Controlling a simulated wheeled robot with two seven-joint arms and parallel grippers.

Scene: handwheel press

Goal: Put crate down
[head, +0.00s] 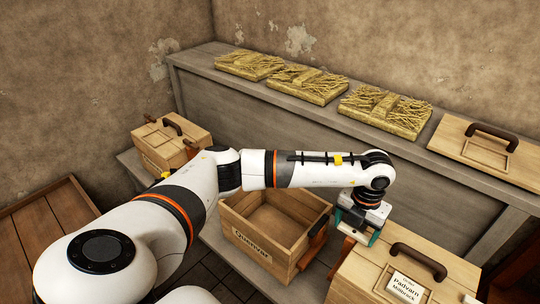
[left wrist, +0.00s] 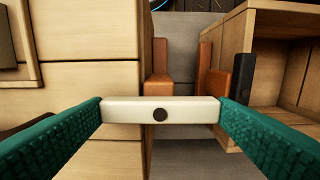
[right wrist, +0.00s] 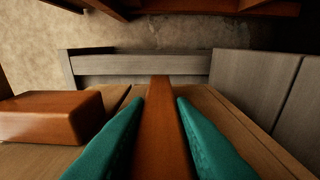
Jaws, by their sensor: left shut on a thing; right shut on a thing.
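My left gripper (head: 362,228) is right of this crate, above a closed lidded crate (head: 345,288). In the left wrist view my left gripper (left wrist: 160,110) is shut across a pale bar (left wrist: 130,111) with a dark round spot. My right gripper (right wrist: 160,110) is shut on a red-brown handle (right wrist: 162,130) over a wooden surface; which crate it belongs to is unclear.
Another handled crate (head: 170,145) stands at the left. A wooden tray (head: 50,225) is at the far left.

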